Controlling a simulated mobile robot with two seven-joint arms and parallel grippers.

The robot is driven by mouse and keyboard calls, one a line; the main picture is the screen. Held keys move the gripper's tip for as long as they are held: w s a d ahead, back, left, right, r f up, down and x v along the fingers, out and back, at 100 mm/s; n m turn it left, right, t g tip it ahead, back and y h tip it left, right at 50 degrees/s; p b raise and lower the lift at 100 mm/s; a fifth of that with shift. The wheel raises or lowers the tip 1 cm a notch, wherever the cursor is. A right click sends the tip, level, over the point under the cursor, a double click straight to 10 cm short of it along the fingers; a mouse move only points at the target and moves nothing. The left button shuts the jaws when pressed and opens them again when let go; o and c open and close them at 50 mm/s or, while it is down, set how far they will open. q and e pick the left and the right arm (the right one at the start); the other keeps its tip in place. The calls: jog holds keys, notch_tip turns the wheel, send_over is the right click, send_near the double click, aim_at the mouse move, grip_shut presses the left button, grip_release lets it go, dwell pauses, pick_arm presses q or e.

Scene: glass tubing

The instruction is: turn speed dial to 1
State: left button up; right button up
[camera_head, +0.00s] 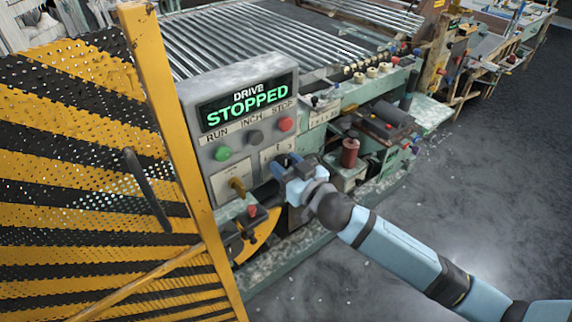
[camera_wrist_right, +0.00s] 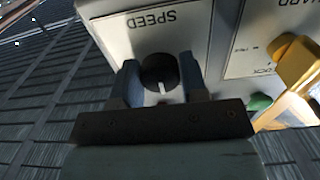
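The black round speed dial (camera_wrist_right: 159,73) sits on a white plate marked SPEED, which is upside down in the right wrist view. Its white pointer line points down in that picture; scale numbers are not legible. My right gripper (camera_wrist_right: 160,84) has one finger on each side of the dial, with no clear gap. In the head view my right gripper (camera_head: 285,165) is at the lower right of the control box (camera_head: 193,100) and hides the dial. The display (camera_head: 244,105) reads DRIVE STOPPED. My left gripper is not in view.
Green RUN (camera_head: 222,153), dark INCH (camera_head: 255,137) and red STOP (camera_head: 286,124) buttons sit above the dial. A yellow key-like part (camera_head: 237,187) is left of my gripper. A yellow-black mesh guard (camera_head: 80,170) stands at left. Open floor (camera_head: 480,200) lies at right.

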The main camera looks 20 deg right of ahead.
dwell(0.3)
jog(key=shift+r+n+p, duration=0.1)
jog(key=shift+n+p, duration=0.3)
jog(key=shift+n, duration=0.3)
jog(key=n+p, duration=0.2)
jog(key=n, duration=0.3)
jog(key=n+p, duration=0.1)
jog(key=n, duration=0.2)
jog(key=shift+n+p, duration=0.35)
jog(key=shift+n, duration=0.75)
jog(key=shift+d+n, duration=0.1)
jog(key=shift+n, duration=0.2)
jog(key=o, duration=0.9)
